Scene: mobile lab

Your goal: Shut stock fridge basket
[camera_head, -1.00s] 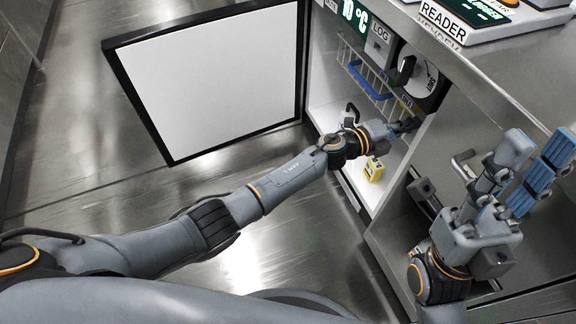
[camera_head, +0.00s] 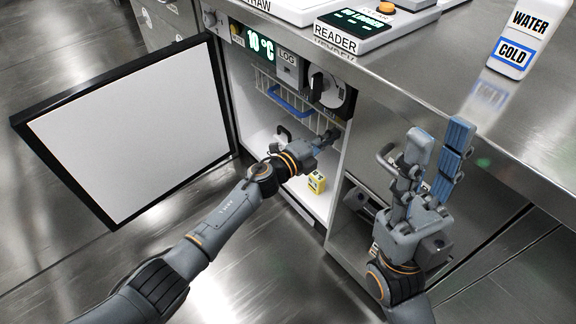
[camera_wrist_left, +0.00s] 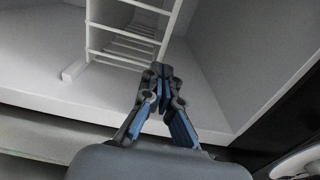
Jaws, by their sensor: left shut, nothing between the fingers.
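The stock fridge (camera_head: 246,128) stands open under the counter, its white-panelled door (camera_head: 130,135) swung out to the left. The white wire basket (camera_head: 262,82) with a blue handle (camera_head: 290,102) is in the upper part of the fridge. Its white bars (camera_wrist_left: 128,55) also show in the left wrist view. My left gripper (camera_head: 330,136) reaches into the fridge, low and right of the handle. In the left wrist view my left gripper (camera_wrist_left: 160,75) is shut and empty, its tips close to the bars; contact is unclear. My right gripper (camera_head: 440,145) is open, pointing up in front of the counter.
A yellow box (camera_head: 317,182) sits low at the fridge opening, near my left forearm. A dial (camera_head: 333,88) and LOG panel (camera_head: 288,66) are above the opening. A reader (camera_head: 362,27) and a WATER/COLD bottle (camera_head: 520,40) stand on the counter.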

